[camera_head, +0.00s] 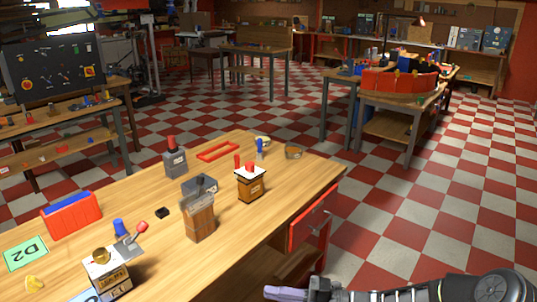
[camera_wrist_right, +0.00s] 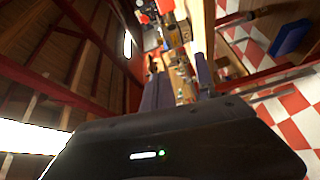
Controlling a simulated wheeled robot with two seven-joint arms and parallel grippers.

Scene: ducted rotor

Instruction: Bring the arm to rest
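My right arm (camera_head: 430,292) lies along the bottom right of the head view, in front of the workbench. Its right gripper (camera_head: 285,293) points left, off the bench's near right side and above the floor. In the right wrist view the two fingers of the gripper (camera_wrist_right: 181,75) stand apart with nothing between them, so it is open and empty. My left arm and gripper are not in view.
The wooden workbench (camera_head: 140,205) holds several boxes with switches, a red frame (camera_head: 218,151), a red bin (camera_head: 71,214) and a green D2 card (camera_head: 26,253). A red drawer (camera_head: 308,218) is at its right side. Checkered floor (camera_head: 420,215) to the right is clear.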

